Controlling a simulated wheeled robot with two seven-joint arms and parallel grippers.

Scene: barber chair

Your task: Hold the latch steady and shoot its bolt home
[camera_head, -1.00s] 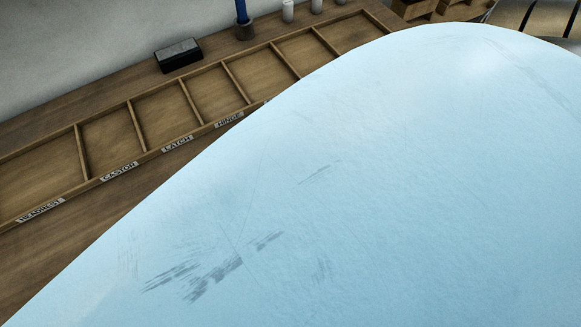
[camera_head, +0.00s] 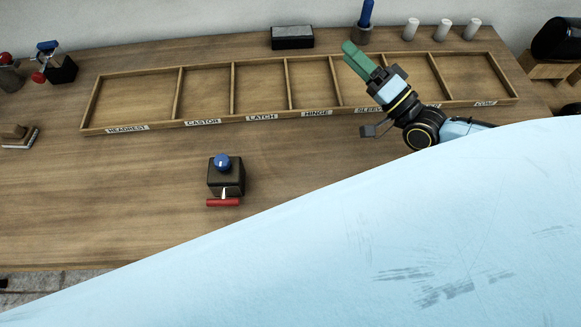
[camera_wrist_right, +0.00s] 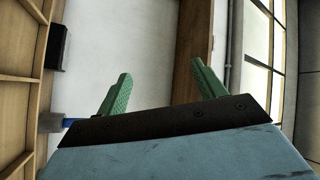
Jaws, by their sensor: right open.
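A small black block with a blue knob on top and a red bar at its front (camera_head: 225,178) stands on the open bench; it looks like the latch. Its bolt cannot be made out clearly at this size. My right gripper (camera_head: 358,58) has green fingers and is above the back of the divided tray, up and to the right of the block, well apart from it. In the right wrist view its two green fingers (camera_wrist_right: 163,85) are spread with nothing between them. My left gripper is in neither current view.
A wooden tray (camera_head: 155,127) with labelled compartments, including LATCH, spans the bench's back. Behind it are a black box (camera_head: 292,37), a blue-handled item in a cup (camera_head: 365,25) and white cylinders (camera_head: 443,30). A red-and-blue device (camera_head: 58,65) stands far left. My light blue body hides the lower right.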

